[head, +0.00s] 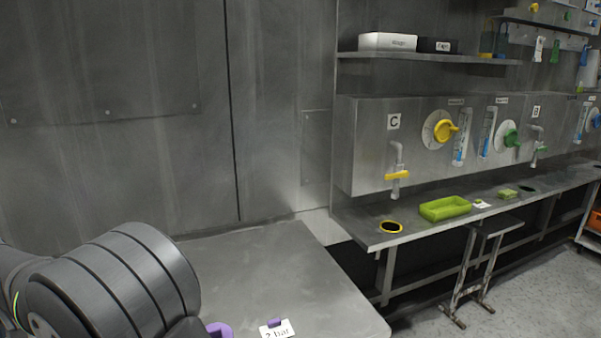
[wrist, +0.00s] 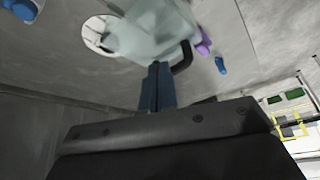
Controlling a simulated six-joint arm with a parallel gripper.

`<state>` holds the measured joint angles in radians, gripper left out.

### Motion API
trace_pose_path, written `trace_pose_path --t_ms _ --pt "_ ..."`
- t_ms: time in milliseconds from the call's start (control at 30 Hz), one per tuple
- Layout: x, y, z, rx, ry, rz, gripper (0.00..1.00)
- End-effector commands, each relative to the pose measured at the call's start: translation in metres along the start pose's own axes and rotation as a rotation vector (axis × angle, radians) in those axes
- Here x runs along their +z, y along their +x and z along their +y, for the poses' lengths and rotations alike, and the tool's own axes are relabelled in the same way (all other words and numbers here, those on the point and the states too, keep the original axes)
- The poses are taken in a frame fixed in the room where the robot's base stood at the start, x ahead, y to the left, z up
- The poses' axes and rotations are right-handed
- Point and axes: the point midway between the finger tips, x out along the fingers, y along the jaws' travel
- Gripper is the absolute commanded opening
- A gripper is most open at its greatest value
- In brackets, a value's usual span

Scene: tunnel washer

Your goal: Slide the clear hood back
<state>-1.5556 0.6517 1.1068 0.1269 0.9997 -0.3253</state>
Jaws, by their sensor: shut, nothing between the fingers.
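The clear hood (wrist: 145,38) shows in the wrist view as a pale, see-through cover at the top, in front of a grey metal wall. A dark bent handle (wrist: 184,57) sits at its lower right. My gripper (wrist: 158,72) has its dark blue fingers shut and empty. The fingertips are close to the hood's lower edge and just left of the handle; I cannot tell if they touch. The hood is not seen in the head view, and neither is my gripper.
A white round plate (wrist: 97,34) lies partly behind the hood. A purple part (wrist: 204,43) and a blue knob (wrist: 221,66) are to its right. In the head view, a card (head: 277,329) lies on the steel table (head: 270,260), and a bench (head: 400,225) stands right.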

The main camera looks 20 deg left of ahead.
Motion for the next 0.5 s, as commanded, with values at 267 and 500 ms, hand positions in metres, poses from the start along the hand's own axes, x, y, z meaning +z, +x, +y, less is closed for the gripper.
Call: trace_pose_path --t_ms 267,500 --pt "-0.006 -0.022 0.002 0.0 0.0 0.0 0.0" --pt "-0.011 -0.04 0.003 0.0 0.001 0.0 0.0"
